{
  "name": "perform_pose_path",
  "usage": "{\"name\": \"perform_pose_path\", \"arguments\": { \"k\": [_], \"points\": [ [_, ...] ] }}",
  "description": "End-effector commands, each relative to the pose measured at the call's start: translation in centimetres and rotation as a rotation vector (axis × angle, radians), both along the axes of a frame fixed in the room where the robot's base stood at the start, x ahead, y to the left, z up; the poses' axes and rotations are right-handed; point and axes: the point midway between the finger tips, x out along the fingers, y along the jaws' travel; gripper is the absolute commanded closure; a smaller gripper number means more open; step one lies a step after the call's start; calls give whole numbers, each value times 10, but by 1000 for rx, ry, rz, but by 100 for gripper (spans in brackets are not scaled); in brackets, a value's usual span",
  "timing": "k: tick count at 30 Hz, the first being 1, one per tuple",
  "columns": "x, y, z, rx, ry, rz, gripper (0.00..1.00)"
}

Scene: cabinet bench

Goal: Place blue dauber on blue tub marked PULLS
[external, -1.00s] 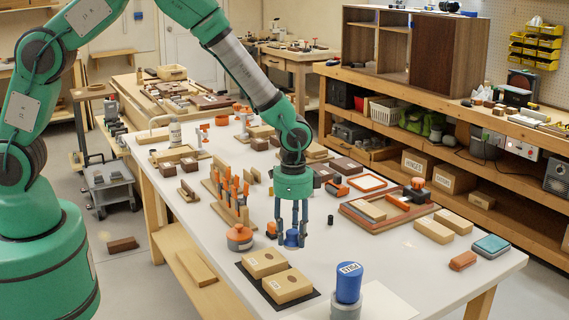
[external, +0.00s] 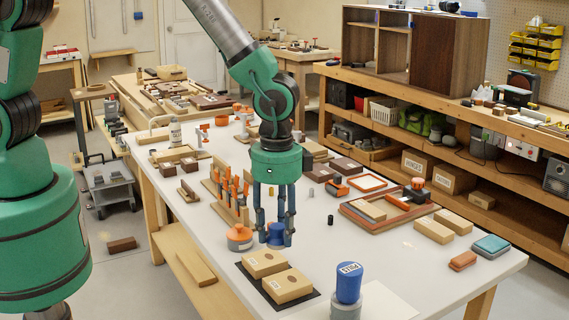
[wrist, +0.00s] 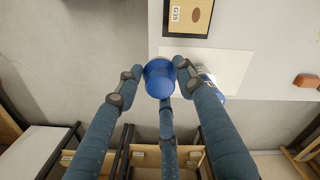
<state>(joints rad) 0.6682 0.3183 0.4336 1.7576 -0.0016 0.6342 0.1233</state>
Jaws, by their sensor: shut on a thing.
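The blue dauber (external: 276,232) is between the fingers of my gripper (external: 275,238), which is shut on it above the table's near side. In the wrist view the dauber (wrist: 158,80) is a round blue shape held between the fingertips (wrist: 160,74). The blue tub (external: 348,284) has a white label on its upper part, only partly readable, and stands on a grey round piece near the table's front. It is to the right of my gripper and nearer the camera. In the wrist view the tub (wrist: 208,78) is partly hidden behind the right finger.
Two tan blocks (external: 288,286) lie on a dark mat close in front of my gripper. An orange-topped pot (external: 239,238) and a rack of orange-handled tools (external: 230,198) stand to its left. A small black cylinder (external: 329,220) is to the right.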

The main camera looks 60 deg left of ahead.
Motion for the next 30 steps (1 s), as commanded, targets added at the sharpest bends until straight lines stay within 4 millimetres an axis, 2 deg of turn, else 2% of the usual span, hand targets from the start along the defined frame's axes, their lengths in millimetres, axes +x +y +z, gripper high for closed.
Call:
{"name": "perform_pose_path", "arguments": {
  "k": [17, 23, 30],
  "points": [
    [1, -5, 2, 0, 0, 0, 88],
    [17, -17, 0, -1, -1, 0, 88],
    [46, -39, -4, -1, -1, 0, 88]
  ]
}}
